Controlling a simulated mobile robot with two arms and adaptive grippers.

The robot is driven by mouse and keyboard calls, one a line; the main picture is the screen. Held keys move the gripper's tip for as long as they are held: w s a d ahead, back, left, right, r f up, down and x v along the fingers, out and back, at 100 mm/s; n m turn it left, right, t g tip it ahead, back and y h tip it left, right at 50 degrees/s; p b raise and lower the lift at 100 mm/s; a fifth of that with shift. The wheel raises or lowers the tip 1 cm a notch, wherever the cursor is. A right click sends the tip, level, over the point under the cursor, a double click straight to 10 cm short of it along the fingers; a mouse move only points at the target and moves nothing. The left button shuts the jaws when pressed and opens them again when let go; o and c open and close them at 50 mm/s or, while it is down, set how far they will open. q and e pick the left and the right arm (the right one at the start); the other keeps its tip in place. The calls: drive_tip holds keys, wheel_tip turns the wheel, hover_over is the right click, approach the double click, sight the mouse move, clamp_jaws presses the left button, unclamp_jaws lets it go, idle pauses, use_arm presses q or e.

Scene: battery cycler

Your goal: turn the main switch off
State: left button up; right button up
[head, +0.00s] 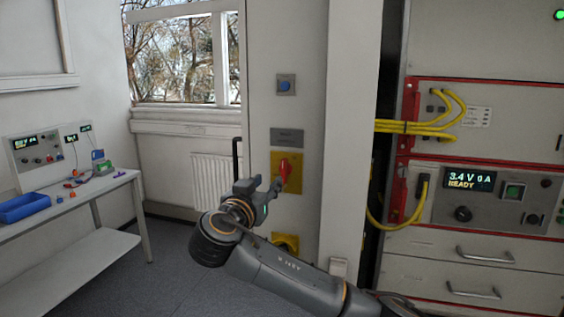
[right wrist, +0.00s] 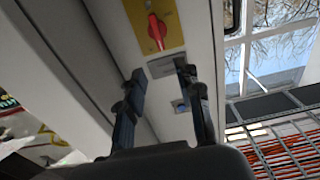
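The main switch is a red handle (head: 285,171) on a yellow plate (head: 296,185), on the front of a tall pale grey cabinet. The handle stands roughly upright. My right gripper (head: 262,187) is in front of the cabinet, just left of the handle in the head view, with its fingers apart. In the right wrist view the red handle (right wrist: 157,31) and yellow plate (right wrist: 172,12) show beyond the open fingertips (right wrist: 160,70). Nothing is between the fingers, and I see no contact with the handle. My left gripper is not in view.
Above the switch are a grey label (head: 287,137) and a blue button (head: 286,85). Another yellow part (head: 288,242) is partly hidden below by my arm. A rack with a lit display (head: 470,180) and yellow cables (head: 420,127) stands right. A bench (head: 75,200) stands left.

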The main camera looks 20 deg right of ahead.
sight(282, 167)
drive_tip(key=p+x, duration=0.6)
drive_tip(key=x, duration=0.5)
drive_tip(key=shift+w+d+r, duration=0.1)
drive_tip(key=shift+d, duration=0.05)
drive_tip(key=shift+w+d+f, duration=0.2)
drive_tip(key=shift+w+d, duration=0.1)
drive_tip(key=shift+w, duration=0.3)
clamp_jaws()
